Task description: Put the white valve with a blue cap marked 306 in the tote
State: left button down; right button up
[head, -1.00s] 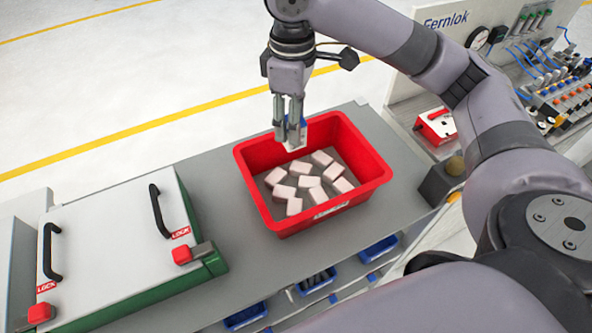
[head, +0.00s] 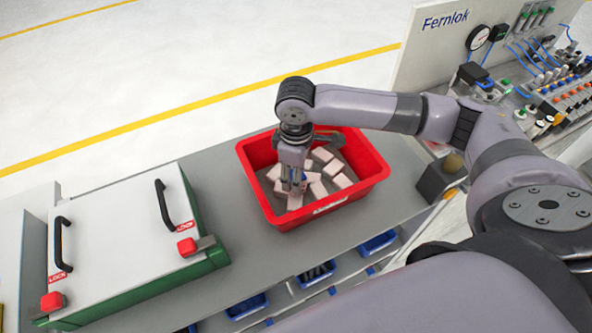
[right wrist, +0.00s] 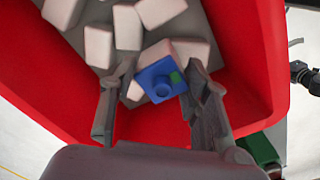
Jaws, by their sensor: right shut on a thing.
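The white valve with a blue cap (right wrist: 160,80) is between the fingers of my right gripper (head: 296,186). Its blue cap faces the right wrist camera; the marking 306 cannot be read. The gripper is shut on it and reaches down inside the red tote (head: 368,166), near its front left part. The tote's red wall (right wrist: 248,45) also shows in the right wrist view. The valve is down among the pale blocks, and I cannot tell whether it touches them or the floor of the tote. My left gripper is not in view.
Several pale pinkish-white blocks (head: 341,180) lie in the tote. A green case with a white lid (head: 120,235) and black handles stands to the left on the grey bench (head: 262,262). Blue bins (head: 377,243) sit below. A panel with gauges (head: 440,50) stands at back right.

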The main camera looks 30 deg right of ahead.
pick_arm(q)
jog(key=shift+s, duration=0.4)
pick_arm(e)
jog(key=shift+f, duration=0.15)
jog(key=o, duration=1.2)
jog(key=shift+r, duration=0.55)
pick_arm(q)
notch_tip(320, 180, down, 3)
jog(key=b, duration=0.2)
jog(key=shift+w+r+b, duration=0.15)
jog(key=shift+b, duration=0.2)
pick_arm(e)
notch_tip(320, 180, up, 11)
jog(key=shift+r, duration=0.1)
